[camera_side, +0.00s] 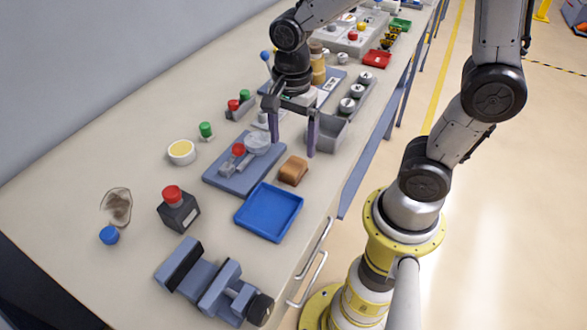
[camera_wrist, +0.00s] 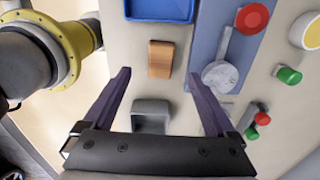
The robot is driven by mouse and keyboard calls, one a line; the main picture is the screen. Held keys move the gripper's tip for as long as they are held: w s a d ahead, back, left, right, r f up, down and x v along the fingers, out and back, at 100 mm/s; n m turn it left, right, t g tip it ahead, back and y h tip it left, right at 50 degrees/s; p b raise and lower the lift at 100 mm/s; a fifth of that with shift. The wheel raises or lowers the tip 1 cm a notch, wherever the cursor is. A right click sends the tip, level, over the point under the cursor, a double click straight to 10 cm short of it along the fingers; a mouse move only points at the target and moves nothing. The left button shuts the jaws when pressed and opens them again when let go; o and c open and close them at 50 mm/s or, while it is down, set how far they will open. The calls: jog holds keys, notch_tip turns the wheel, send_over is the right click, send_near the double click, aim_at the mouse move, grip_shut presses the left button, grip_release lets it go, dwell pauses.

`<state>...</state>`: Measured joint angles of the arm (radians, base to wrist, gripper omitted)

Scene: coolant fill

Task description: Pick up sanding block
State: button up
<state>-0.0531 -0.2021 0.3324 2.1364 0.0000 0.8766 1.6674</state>
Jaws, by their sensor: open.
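The sanding block is a small tan-brown block (camera_side: 293,170) lying on the bench between the blue tray and the grey bin. It also shows in the wrist view (camera_wrist: 160,59), ahead of the fingers and between their lines. My gripper (camera_side: 293,147) is open and empty, its two purple fingers pointing down above the bench. In the side view the fingers appear just behind the block. In the wrist view the fingertips (camera_wrist: 160,76) are spread wider than the block, with nothing between them.
A blue tray (camera_side: 268,212) lies in front of the block. A blue-grey plate (camera_side: 226,180) with a red knob and a round grey part is to its left. A grey bin (camera_side: 330,134) stands behind it. A vise (camera_side: 212,282) sits at the front. The bench edge is right of the block.

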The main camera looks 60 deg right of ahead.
aim_at(293, 165)
jog(key=f, duration=0.8)
jog(key=shift+d+f, duration=0.15)
jog(key=shift+d, duration=0.15)
jog(key=shift+c, duration=0.2)
grip_shut()
